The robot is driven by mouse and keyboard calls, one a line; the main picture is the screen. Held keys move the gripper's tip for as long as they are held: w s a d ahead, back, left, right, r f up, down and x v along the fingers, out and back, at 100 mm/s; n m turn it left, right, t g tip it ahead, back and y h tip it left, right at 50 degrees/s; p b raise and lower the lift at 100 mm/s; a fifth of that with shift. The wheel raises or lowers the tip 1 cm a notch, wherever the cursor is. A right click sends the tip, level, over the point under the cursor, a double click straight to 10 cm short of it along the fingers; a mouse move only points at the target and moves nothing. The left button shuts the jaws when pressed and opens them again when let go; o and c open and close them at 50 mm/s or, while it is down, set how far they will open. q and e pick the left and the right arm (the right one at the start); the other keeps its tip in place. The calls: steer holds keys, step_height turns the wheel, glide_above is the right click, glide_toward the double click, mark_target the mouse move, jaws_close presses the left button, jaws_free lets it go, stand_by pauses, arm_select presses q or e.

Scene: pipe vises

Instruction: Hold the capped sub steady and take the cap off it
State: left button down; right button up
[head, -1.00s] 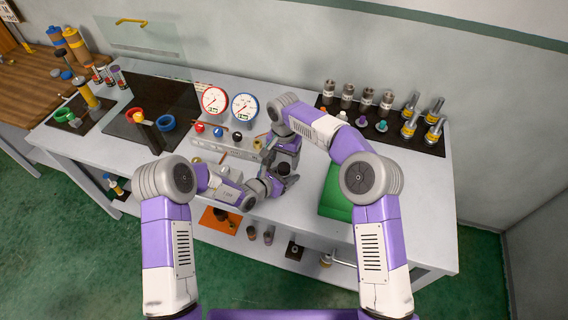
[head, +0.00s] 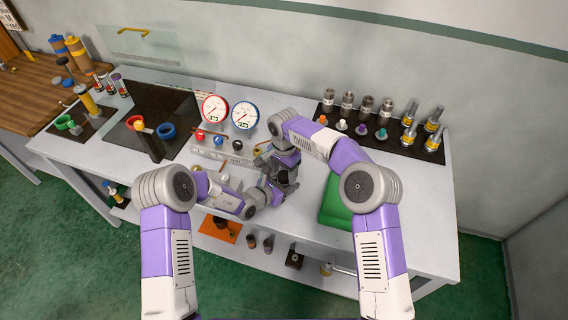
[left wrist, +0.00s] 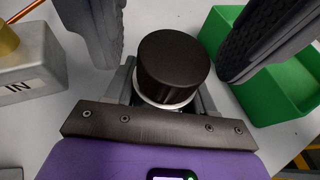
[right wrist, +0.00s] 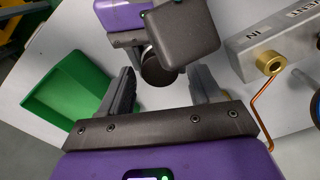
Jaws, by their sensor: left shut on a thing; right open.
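The capped sub shows a black round cap (left wrist: 172,65) on top, with a pale metal ring (left wrist: 165,103) just under it; the rest of its body is hidden. My left gripper (left wrist: 166,92) is shut on the sub below the cap and holds it above the bench. My right gripper (right wrist: 163,88) is open. Its two dark fingers stand on either side of the cap in the left wrist view, apart from it. In the right wrist view the cap (right wrist: 158,70) lies between and beyond the fingertips. In the head view both grippers crowd together and mostly hide the sub.
A green tray (head: 335,205) stands right of the grippers. A grey manifold block with two gauges (head: 215,109) is behind and left; its copper tube (right wrist: 262,100) is near my right gripper. Black mats hold fittings (head: 365,105) at the back right.

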steer(key=shift+f, duration=0.6)
steer(key=c, duration=1.1)
steer(key=shift+n, duration=1.8)
steer(key=o, duration=1.2)
